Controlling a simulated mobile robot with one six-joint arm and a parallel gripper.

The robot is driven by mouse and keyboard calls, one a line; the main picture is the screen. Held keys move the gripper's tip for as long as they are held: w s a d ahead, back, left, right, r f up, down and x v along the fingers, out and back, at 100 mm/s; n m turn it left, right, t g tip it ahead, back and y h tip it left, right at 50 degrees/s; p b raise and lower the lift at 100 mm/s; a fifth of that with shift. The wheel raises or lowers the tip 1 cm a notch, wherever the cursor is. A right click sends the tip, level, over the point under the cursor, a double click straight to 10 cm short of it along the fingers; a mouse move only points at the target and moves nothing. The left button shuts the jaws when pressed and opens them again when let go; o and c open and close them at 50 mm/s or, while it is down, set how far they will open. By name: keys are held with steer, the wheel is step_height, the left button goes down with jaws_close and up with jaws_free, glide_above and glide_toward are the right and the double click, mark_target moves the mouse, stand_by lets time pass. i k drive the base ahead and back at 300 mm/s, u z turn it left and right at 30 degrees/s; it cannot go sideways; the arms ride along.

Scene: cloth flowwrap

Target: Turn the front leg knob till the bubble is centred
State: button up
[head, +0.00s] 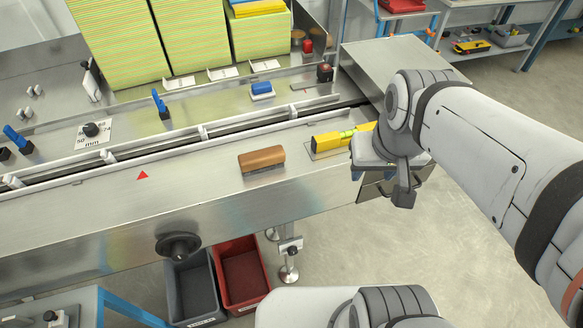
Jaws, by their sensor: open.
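A yellow spirit level (326,142) lies on the steel bed near its right end. Its green vial (347,134) shows at the right part, but the bubble is too small to make out. My gripper (366,172) is at the bed's front right edge, beside the level; its fingers are mostly hidden by the wrist, and it is open. I see nothing held in it. A levelling leg (289,262) with a round foot stands below the bed's front edge. A small dark part shows near its top; I cannot tell if it is the knob.
A black handwheel (178,246) sticks out of the front panel. A wooden-backed brush (262,159) lies on the bed left of the level. A grey bin (190,290) and a red bin (241,275) stand on the floor beside the leg. The floor right of the leg is clear.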

mark_target(293, 250)
steer(key=u, duration=0.6)
steer(key=k, duration=0.25)
steer(key=z, duration=1.35)
steer(key=k, duration=1.15)
steer(key=u, duration=0.75)
steer(key=i, duration=1)
steer(key=u, duration=0.1)
